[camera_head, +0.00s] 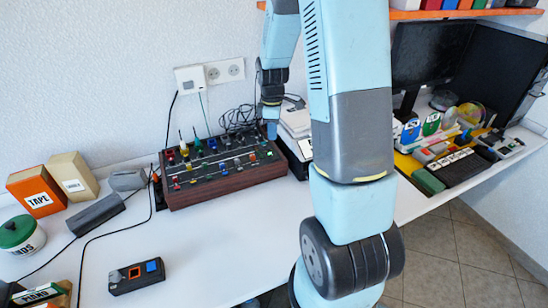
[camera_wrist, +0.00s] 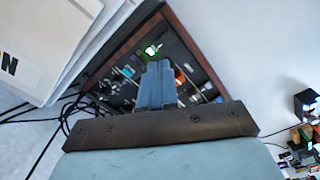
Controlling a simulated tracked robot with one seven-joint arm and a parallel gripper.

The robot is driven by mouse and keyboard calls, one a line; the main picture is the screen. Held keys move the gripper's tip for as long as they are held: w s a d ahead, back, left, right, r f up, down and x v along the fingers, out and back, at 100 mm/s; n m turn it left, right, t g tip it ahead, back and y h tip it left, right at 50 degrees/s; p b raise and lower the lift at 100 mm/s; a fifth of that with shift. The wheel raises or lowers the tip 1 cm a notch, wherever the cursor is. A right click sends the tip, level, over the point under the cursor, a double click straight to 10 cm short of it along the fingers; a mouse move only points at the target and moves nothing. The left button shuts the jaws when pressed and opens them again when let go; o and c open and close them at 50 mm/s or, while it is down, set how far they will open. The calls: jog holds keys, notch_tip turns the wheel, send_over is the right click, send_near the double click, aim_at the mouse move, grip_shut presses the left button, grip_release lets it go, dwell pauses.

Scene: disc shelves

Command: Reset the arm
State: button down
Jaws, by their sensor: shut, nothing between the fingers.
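My arm rises in front of the desk in the head view and bends down at the back. My gripper (camera_head: 271,128) is at the right end of the control panel (camera_head: 215,188), a dark box with wooden sides and several coloured knobs and switches. In the wrist view my gripper's blue fingers (camera_wrist: 159,72) are together, with nothing between them, and point at the panel (camera_wrist: 126,50). They hide part of its face. I cannot tell whether the fingertips touch it.
White stacked boxes (camera_head: 296,122) stand close to the right of my gripper. Loose cables (camera_head: 238,117) lie behind the panel. A small black button box (camera_head: 136,276) lies at the front left. The white desk (camera_head: 210,245) is clear in front of the panel. A monitor (camera_head: 429,55) stands at the right.

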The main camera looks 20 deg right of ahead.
dwell(0.3)
jog(key=s+a+r+m+t, duration=0.1)
jog(key=s+a+r+m, duration=0.15)
jog(key=s+r, duration=0.45)
jog(key=s+a+r+m+t, duration=0.2)
jog(key=r+m, duration=0.1)
jog(key=r, duration=0.7)
jog(key=s+a+r+m+t, duration=0.1)
jog(key=s+r+m, duration=0.2)
jog(key=s, duration=0.5)
jog(key=s+a+r+m+t, duration=0.1)
jog(key=s+a+r+m, duration=0.1)
jog(key=s+r, duration=0.4)
jog(key=shift+s+r+m+t, duration=0.2)
jog(key=shift+s+m+t, duration=0.1)
jog(key=shift+s+m, duration=0.5)
